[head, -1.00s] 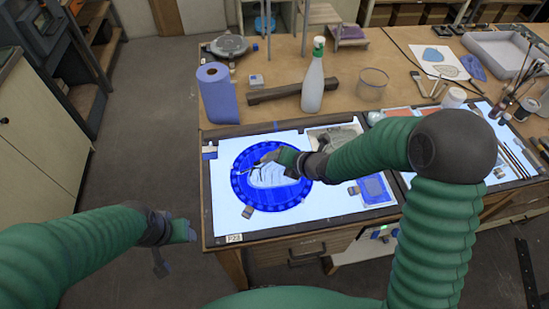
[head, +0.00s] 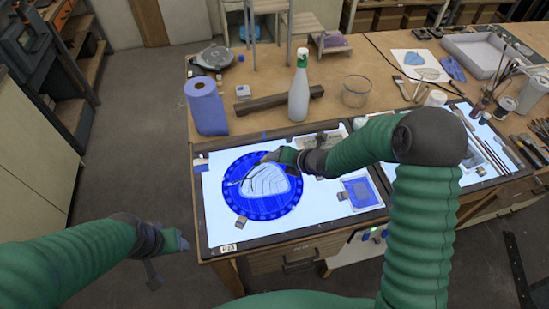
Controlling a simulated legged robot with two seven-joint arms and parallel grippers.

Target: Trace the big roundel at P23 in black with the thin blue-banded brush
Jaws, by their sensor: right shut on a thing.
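The big roundel (head: 286,207) is a blue disc with a dark dotted rim and a pale, dark-lined shape in its middle. It lies on the lit white panel (head: 219,228), whose front left corner bears the P23 label (head: 228,248). My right gripper (head: 268,158) is over the roundel's upper part, shut on a thin brush (head: 240,181) that points down left across the glass. The brush's band is too small to make out, and I cannot tell whether its tip touches. My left gripper (head: 182,243) hangs left of the bench, away from the roundel; its jaws are unclear.
A blue paper roll (head: 207,108), a white spray bottle (head: 299,90), a dark wooden bar (head: 262,104) and a glass jar (head: 356,91) stand behind the panel. A small blue pane (head: 360,192) lies right of the roundel. Brushes and pots crowd the right side.

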